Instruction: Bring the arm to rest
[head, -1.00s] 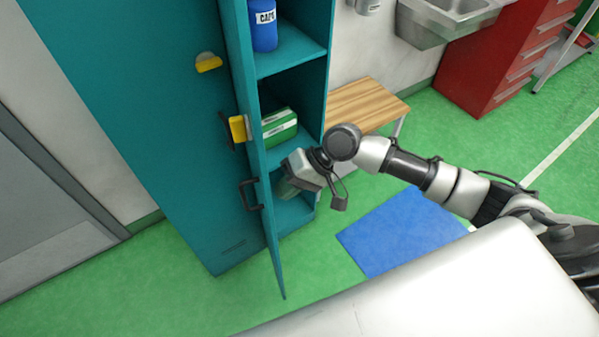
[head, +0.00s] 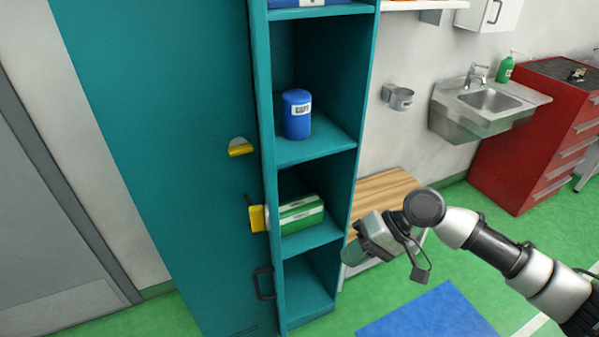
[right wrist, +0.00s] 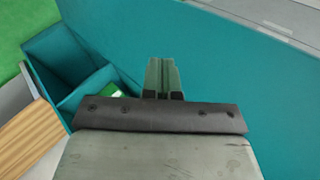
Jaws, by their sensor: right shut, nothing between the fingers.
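My right arm reaches in from the right in the head view. Its gripper (head: 352,254) is shut and empty, just right of the open teal locker (head: 366,110) in the picture and in front of the wooden bench. In the right wrist view the two greenish fingers (right wrist: 164,76) are together with nothing between them. The teal door fills much of that view behind them, and the locker's shelves show at the left. My left gripper is not in view.
The locker holds a blue canister (head: 296,120) and a green box (head: 302,214); its lowest compartment looks empty. A wooden bench (head: 385,192), a sink (head: 490,101) and a red drawer cabinet (head: 520,130) stand to the right. A blue mat (head: 430,318) lies on the green floor.

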